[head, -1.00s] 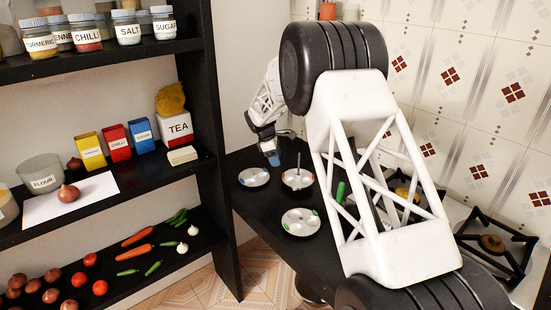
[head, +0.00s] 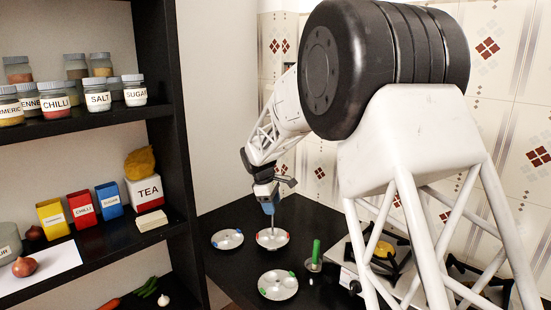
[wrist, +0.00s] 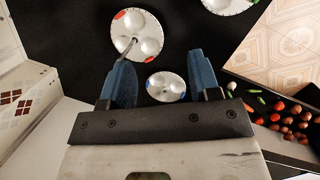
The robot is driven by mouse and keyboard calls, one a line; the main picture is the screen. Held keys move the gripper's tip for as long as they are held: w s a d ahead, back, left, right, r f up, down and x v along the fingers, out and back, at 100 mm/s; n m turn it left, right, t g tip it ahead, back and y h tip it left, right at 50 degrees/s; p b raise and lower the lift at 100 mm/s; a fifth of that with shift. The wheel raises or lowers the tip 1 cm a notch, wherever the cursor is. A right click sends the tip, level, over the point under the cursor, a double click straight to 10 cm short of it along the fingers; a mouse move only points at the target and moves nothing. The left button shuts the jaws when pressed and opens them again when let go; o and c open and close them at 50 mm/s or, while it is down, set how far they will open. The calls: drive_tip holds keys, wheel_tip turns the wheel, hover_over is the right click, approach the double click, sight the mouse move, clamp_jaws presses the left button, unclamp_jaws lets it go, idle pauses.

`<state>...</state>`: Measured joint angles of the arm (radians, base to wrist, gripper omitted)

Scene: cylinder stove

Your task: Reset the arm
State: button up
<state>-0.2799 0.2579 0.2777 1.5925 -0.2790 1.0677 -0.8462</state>
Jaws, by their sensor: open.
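My gripper (head: 268,208) is open above the black counter, over the plates at its far end. In the wrist view its two blue fingers (wrist: 163,75) stand apart with nothing held between them. A round metal plate with red marks (head: 273,243) is below it, and a thin rod stands up from this plate; the plate also shows in the wrist view (wrist: 150,38). A plate with blue marks (head: 227,239) lies to the left and appears between and beyond the fingers in the wrist view (wrist: 166,87). A plate with green marks (head: 278,286) lies nearer.
A green-handled object (head: 316,252) stands right of the plates, beside the stove (head: 347,278) under my arm. A black shelf (head: 165,110) with jars, boxes and vegetables stands at the left. A tiled wall (head: 505,130) is behind. The counter left of the plates is clear.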

drive_tip(key=s+d+r+m+y, duration=0.1)
drive_tip(key=s+d+r+m, duration=0.45)
drive_tip(key=s, duration=0.75)
drive_tip(key=s+d+r+m+y, duration=0.1)
drive_tip(key=s+d+r+m, duration=0.1)
drive_tip(key=s+d+r, duration=0.85)
drive_tip(key=s+d+f+m, duration=0.1)
drive_tip(key=s+f+m, duration=0.1)
drive_tip(key=s, duration=0.8)
drive_tip(key=s+d+f+m+t, duration=0.1)
drive_tip(key=s+f+m, duration=0.2)
drive_tip(key=s, duration=0.7)
drive_tip(key=s+d+f+m+t, duration=0.1)
drive_tip(key=s+f+m, duration=0.1)
drive_tip(key=s, duration=0.8)
drive_tip(key=shift+d+f+y, duration=0.35)
drive_tip(key=shift+d+y, duration=0.05)
